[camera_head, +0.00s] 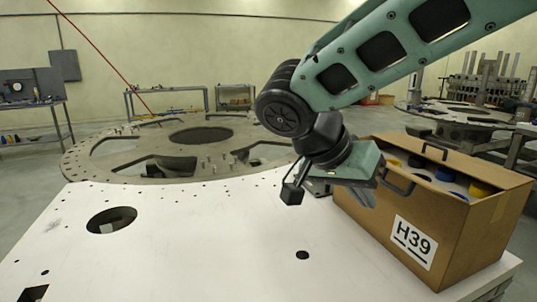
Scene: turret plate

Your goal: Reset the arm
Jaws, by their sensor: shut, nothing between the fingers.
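My arm reaches in from the top right, with its green link and dark joints over the middle of the picture. The fingers are small here and look closed and empty. Whether they touch the box cannot be told from this view.
A large round turret plate (120,165) with cutouts lies behind. The white plate has several holes; its left and middle are clear. Workbenches (165,100) stand far back.

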